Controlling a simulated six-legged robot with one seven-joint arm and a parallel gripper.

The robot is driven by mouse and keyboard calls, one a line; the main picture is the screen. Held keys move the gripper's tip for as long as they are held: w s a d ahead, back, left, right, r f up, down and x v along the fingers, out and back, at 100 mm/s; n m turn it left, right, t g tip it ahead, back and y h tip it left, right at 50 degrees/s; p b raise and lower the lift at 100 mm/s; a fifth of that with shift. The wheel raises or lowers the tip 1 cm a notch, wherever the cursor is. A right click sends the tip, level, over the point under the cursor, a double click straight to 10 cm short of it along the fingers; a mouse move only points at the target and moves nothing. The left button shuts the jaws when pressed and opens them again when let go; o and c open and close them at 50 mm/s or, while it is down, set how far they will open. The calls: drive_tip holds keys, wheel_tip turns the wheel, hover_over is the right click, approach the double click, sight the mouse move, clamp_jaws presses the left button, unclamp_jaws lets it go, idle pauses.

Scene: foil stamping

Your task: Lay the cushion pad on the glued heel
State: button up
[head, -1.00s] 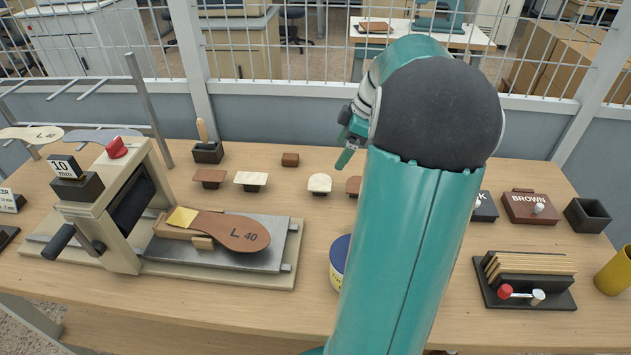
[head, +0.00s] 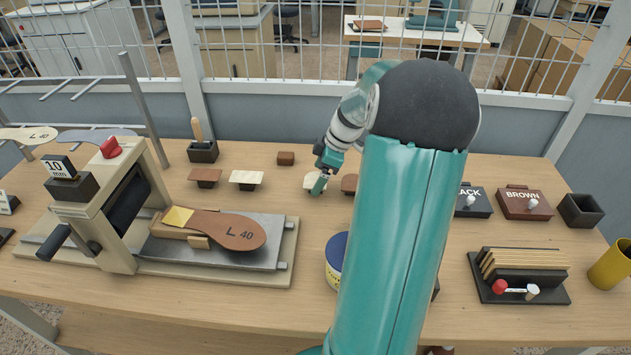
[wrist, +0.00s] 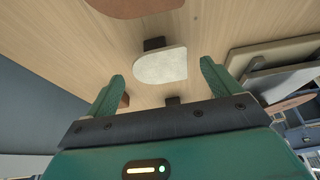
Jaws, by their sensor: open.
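The brown sole (head: 215,226) marked "L 40" lies on the grey plate of the press on the left, with a yellow square (head: 178,217) at its left end. I cannot tell glue on it. A cream pad with a rounded end (head: 309,180) sits at the back middle of the table. In the wrist view the cream pad (wrist: 160,66) rests on a small black stand. My gripper (wrist: 162,72) is open, with a finger on either side of this pad and gaps showing. In the head view my gripper (head: 320,184) partly hides the pad.
A brown pad (head: 349,183) stands just right of the cream one. A cream trapezoid pad (head: 246,177) and a brown one (head: 205,175) stand to the left. A blue-lidded tin (head: 336,258) is partly behind my arm. The press (head: 118,200) rises at the left.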

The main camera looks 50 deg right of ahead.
drive_tip(key=c, duration=1.1)
drive_tip(key=shift+o, duration=0.2)
drive_tip(key=shift+r, duration=0.1)
